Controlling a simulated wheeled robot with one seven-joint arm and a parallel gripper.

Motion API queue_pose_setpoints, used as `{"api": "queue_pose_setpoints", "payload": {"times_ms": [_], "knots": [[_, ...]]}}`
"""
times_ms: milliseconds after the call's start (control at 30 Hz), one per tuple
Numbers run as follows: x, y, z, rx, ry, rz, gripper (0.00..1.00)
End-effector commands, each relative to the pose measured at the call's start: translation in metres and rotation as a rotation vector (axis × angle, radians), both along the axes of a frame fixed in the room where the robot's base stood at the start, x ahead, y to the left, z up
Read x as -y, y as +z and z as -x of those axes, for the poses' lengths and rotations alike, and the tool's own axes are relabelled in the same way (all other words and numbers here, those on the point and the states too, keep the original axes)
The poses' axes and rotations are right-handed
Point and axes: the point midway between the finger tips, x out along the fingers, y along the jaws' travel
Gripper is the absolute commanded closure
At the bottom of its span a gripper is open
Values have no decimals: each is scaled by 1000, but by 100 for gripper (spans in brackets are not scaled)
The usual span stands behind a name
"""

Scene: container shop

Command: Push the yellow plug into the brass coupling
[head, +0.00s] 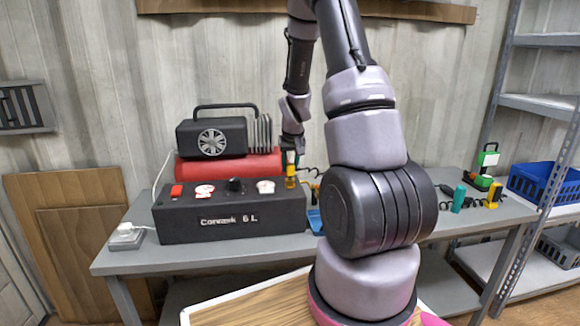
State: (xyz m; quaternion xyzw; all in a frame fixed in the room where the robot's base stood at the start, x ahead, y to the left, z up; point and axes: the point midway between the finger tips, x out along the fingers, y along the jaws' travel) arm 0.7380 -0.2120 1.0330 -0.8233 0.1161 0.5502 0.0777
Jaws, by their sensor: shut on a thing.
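My gripper (291,156) points down at the right end of the black compressor box on the bench, small and far off in the head view. It is shut on the yellow plug (291,170), which shows as a small upright yellow piece below the fingers. The brass coupling cannot be told apart at this size. I cannot tell whether the plug touches it or sits in it.
The black box (230,228) has a red switch and knobs on top. Behind it stands a red tank (230,167) with a black motor. A blue tray (315,221), a teal bottle (459,198) and small tools lie on the grey bench (190,258). Shelving stands right.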

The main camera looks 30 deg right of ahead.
Motion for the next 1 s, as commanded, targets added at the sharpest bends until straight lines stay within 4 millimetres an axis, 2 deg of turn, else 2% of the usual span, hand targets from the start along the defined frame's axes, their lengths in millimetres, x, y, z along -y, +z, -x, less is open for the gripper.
{"api": "queue_pose_setpoints", "payload": {"times_ms": [867,900,967,1000], "knots": [[0,-12,0,0,0,0,100],[0,-12,0,0,0,0,55],[0,-11,0,0,0,0,32],[0,-11,0,0,0,0,28]]}}
